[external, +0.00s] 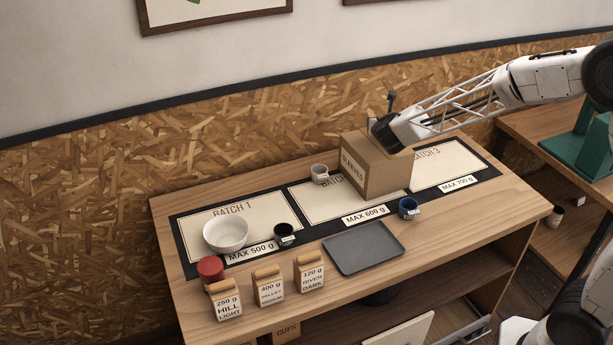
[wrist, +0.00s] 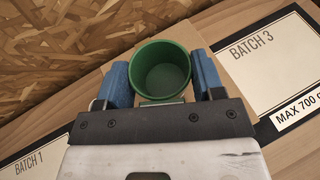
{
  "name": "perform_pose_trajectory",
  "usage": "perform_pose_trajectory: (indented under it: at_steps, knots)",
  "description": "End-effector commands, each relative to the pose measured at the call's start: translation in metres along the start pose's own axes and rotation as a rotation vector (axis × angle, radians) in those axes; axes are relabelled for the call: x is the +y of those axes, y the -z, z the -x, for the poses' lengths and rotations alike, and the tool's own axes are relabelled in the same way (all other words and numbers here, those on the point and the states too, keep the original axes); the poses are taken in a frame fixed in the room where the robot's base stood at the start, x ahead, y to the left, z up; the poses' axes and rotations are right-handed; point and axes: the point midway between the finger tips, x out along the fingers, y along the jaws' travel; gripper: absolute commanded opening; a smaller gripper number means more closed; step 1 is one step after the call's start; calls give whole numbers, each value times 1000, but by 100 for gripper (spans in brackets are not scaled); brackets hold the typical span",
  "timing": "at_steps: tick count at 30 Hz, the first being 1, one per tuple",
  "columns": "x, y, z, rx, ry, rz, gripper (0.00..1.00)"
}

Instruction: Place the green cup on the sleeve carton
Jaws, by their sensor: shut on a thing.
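The green cup (wrist: 161,70) is between the two blue fingers of my gripper (wrist: 160,78) in the wrist view, its open mouth facing the camera. My gripper is shut on it. The sleeve carton (external: 372,168) is a brown box marked SLEEVES, standing on the table near the back in the external view. My gripper is at the carton's top there (external: 384,130) and hides the cup. Part of the carton's tan top (wrist: 232,72) shows behind the cup in the wrist view. I cannot tell whether the cup touches the carton.
A white cup (external: 319,173) stands left of the carton, a blue cup (external: 408,207) in front. A grey tray (external: 364,250), black cup (external: 284,233), white bowl (external: 226,233), red container (external: 211,268) and several labelled bags (external: 269,288) stand further forward or left. The BATCH 3 panel (external: 445,163) is clear.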

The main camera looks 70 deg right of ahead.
Motion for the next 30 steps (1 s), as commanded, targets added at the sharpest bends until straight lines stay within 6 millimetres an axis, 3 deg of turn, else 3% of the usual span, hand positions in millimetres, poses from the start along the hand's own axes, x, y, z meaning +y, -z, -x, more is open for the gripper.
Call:
perform_pose_trajectory:
  at_steps: [8,21,30]
  knots:
    - [0,1,0,0,0,0,37]
    - [0,32,-13,0,0,0,37]
    - [0,33,-13,0,0,-1,37]
